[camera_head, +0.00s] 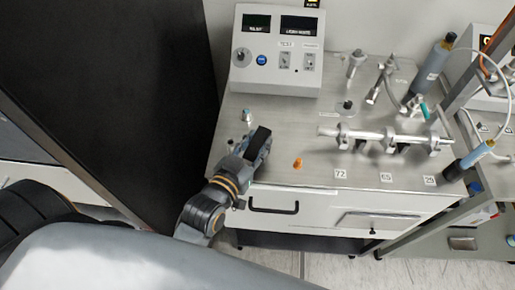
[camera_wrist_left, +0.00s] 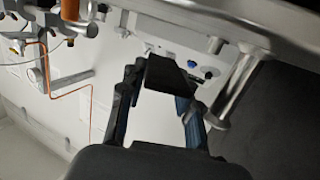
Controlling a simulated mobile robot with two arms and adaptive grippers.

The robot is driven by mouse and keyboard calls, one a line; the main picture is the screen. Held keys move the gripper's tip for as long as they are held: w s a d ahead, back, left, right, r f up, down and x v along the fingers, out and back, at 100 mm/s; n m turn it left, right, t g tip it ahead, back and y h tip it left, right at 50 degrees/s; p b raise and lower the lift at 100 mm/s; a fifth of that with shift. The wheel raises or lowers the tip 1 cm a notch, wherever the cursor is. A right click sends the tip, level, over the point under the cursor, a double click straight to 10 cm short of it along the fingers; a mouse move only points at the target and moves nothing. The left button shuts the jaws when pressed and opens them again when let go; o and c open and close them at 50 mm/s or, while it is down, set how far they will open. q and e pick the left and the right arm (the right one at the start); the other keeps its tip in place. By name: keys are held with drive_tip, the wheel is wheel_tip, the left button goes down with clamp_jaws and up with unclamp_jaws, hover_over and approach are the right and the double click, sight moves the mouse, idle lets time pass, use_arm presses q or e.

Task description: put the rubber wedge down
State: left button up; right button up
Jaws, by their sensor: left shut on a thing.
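The rubber wedge (camera_head: 262,138) is a small black block at the tip of my left gripper (camera_head: 252,150), over the front left part of the metal bench top (camera_head: 225,140). In the left wrist view the dark wedge (camera_wrist_left: 168,76) sits between the two fingertips of my left gripper (camera_wrist_left: 160,88), which is shut on it. I cannot tell whether the wedge touches the bench top. The fingers hide part of it. My right gripper is not in view.
A small orange piece (camera_head: 298,163) lies right of my gripper. A metal fitting (camera_head: 247,115) stands behind it. A control box (camera_head: 277,50) is at the back. A horizontal tube on clamps (camera_head: 385,138) fills the right side. Bare bench top lies between.

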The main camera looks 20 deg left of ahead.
sight(258, 150)
use_arm(q)
drive_tip(key=f, duration=0.1)
drive_tip(key=w+f, duration=0.1)
drive_tip(key=f, duration=0.1)
drive_tip(key=shift+f, duration=0.55)
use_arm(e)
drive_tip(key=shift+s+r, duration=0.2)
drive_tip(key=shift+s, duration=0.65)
use_arm(q)
drive_tip(key=shift+f, duration=0.15)
drive_tip(key=o, duration=0.9)
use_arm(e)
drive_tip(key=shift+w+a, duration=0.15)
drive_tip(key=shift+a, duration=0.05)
